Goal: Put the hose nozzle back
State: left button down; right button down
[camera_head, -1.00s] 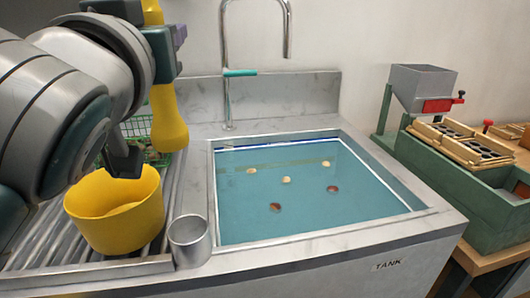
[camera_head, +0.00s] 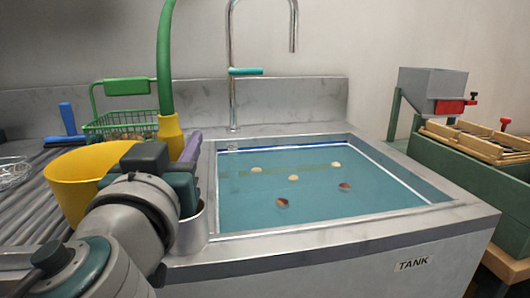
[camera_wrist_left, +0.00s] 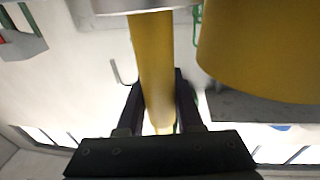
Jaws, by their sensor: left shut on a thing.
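My right gripper is not in view.
A yellow bucket (camera_head: 78,178) stands close left of my gripper on the ribbed drainboard. A green wire basket (camera_head: 115,122) and a blue-handled tool (camera_head: 68,122) are behind. The water tank (camera_head: 310,238) with floating chestnuts lies to the right, with a green machine (camera_head: 465,185) beyond.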

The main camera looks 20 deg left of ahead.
pick_arm(q)
jog(key=shift+f, duration=0.15)
jog(key=c, duration=0.6)
grip_release()
jog(key=shift+o, duration=0.2)
